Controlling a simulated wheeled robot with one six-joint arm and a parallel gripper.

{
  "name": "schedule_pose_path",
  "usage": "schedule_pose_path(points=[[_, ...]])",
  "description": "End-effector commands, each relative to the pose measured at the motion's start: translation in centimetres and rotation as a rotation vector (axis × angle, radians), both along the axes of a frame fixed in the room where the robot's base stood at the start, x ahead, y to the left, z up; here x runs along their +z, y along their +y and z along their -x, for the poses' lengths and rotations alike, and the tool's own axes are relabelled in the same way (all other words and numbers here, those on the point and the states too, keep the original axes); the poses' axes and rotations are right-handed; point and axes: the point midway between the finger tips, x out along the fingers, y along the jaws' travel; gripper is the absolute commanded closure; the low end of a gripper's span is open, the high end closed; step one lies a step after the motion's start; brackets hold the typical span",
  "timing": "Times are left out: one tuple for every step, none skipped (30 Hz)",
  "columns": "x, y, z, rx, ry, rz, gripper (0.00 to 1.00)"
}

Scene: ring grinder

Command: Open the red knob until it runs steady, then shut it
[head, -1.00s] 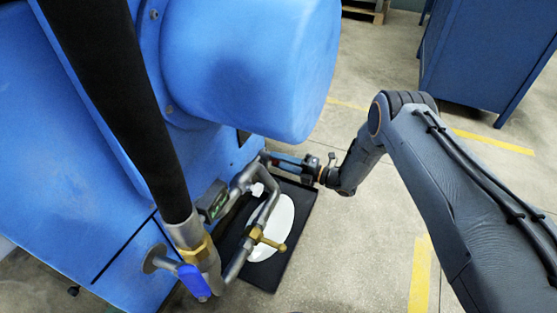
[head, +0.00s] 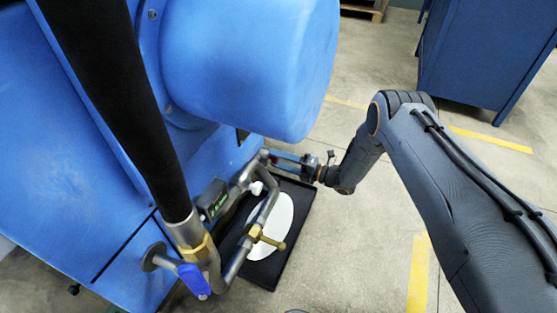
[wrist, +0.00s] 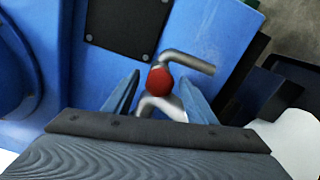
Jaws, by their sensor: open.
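The red knob (wrist: 160,80) shows in the wrist view, round and red on a bent metal pipe (wrist: 188,62). My gripper (wrist: 160,88) is open in the wrist view, with one blue finger on each side of the knob. I cannot tell whether either finger touches it. In the head view my gripper (head: 285,160) reaches in from the right behind the pipework, beside the blue machine (head: 70,180). The red knob is hidden in the head view.
A blue-handled valve (head: 194,279) and a brass fitting (head: 268,240) sit on the pipes in front. A black tray (head: 262,275) with a white oval (head: 262,252) lies below. A dark blue cabinet (head: 480,60) stands at the back right; floor between is clear.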

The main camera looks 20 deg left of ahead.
Motion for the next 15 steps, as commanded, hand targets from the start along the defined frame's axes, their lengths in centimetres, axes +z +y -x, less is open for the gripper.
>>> schedule_pose_path(points=[[0.0,0.0,0.0,0.000,0.000,0.000,0.49],[0.0,0.0,0.0,0.000,0.000,0.000,0.49],[0.0,-0.1,0.0,0.000,0.000,0.000,0.49],[0.0,-0.2,0.0,0.000,0.000,0.000,0.49],[0.0,-0.5,0.0,-0.001,0.000,0.000,0.49],[0.1,-0.9,0.0,-0.001,0.001,0.001,0.49],[0.1,-1.3,0.0,-0.002,0.001,0.000,0.49],[0.1,-1.7,0.0,-0.003,0.001,0.001,0.49],[0.1,-2.3,0.1,-0.004,0.001,0.001,0.49],[0.1,-2.8,0.1,-0.004,0.001,0.001,0.49],[0.1,-3.4,0.2,-0.004,0.000,0.001,0.49],[0.2,-4.1,0.2,-0.004,0.000,0.000,0.49],[0.2,-4.6,0.2,-0.004,0.000,0.000,0.49],[0.2,-5.1,0.3,-0.004,0.000,0.000,0.49],[0.2,-5.7,0.3,-0.004,0.000,0.000,0.49]])
